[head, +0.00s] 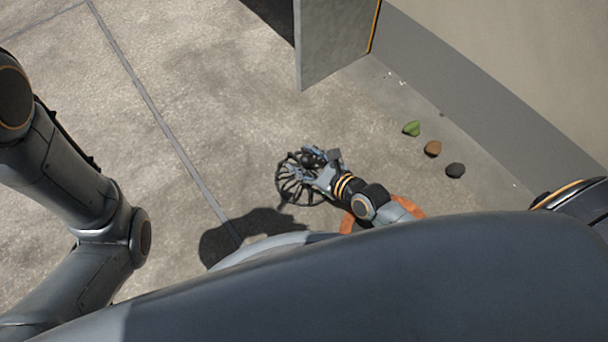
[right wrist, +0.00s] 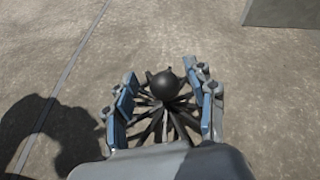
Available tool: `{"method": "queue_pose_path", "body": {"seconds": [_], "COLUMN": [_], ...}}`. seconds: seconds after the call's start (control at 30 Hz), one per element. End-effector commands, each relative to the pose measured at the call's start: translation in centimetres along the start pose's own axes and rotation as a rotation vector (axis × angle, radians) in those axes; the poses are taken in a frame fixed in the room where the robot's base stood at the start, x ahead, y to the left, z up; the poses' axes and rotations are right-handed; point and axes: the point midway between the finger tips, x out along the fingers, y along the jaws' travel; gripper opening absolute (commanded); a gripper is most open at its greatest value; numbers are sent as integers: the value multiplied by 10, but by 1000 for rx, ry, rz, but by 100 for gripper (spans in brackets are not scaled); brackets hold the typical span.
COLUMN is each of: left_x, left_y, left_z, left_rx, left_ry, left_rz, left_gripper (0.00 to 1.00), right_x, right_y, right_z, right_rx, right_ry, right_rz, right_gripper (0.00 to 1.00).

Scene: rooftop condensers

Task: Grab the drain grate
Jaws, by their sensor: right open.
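The drain grate is a dark, round, spoked piece (head: 287,184) with a ball-shaped knob at its centre. In the head view it lies at the middle, partly covered by my right gripper (head: 312,162). In the right wrist view the grate's dark knob (right wrist: 165,85) stands between the fingers of my right gripper (right wrist: 166,98), with spokes spreading below it. The fingers are open, one on each side of the knob, with gaps to it. The near part of the grate is hidden by the gripper body. My left arm shows at the left of the head view, but its gripper is out of frame.
A green leaf (head: 411,128), a brown stone (head: 433,148) and a dark stone (head: 455,170) lie near the wall. A grey panel (head: 338,42) stands at the top. An orange thing (head: 408,205) shows partly under my right arm. Concrete floor at the left is clear.

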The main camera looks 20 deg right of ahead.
Motion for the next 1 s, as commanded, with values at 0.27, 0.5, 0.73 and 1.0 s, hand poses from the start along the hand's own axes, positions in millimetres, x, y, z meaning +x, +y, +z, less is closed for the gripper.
{"method": "queue_pose_path", "body": {"seconds": [0.27, 0.5, 0.73, 1.0], "left_x": [1, 1, 1, 1], "left_y": [0, 0, 0, 0], "left_z": [0, 0, 0, 0], "left_rx": [0, 0, 0, 0], "left_ry": [1, 1, 0, 0], "left_rz": [1, 1, 1, 1], "left_gripper": [40, 40, 40, 40], "right_x": [-1, -1, -1, -1], "right_y": [0, 0, 0, -1], "right_z": [0, 0, 0, 3], "right_rx": [0, 0, 0, -1], "right_ry": [0, 0, 1, -5], "right_rz": [0, 1, 1, -2], "right_gripper": [25, 0, 0, 0]}}
